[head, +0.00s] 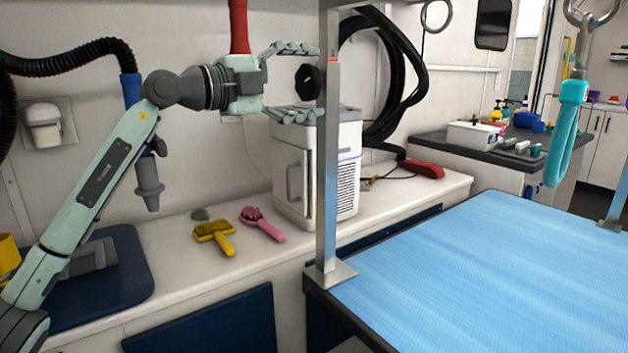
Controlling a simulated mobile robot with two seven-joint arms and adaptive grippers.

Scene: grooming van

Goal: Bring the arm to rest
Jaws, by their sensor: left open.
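My left arm (98,185) comes in from the left and is raised, bent at the elbow. My left gripper (305,82) is open and points right, high above the white counter. Its two fingers are spread, and a dark round knob (308,82) shows between or behind them near the metal post. I cannot tell how far behind the fingers the knob lies. I see nothing held. My right gripper is not in view.
A steel post (328,170) stands close by the fingertips, at the corner of the blue grooming table (480,270). A white appliance (292,165) stands below the gripper. A yellow brush (215,237) and a pink brush (262,224) lie on the counter (190,270).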

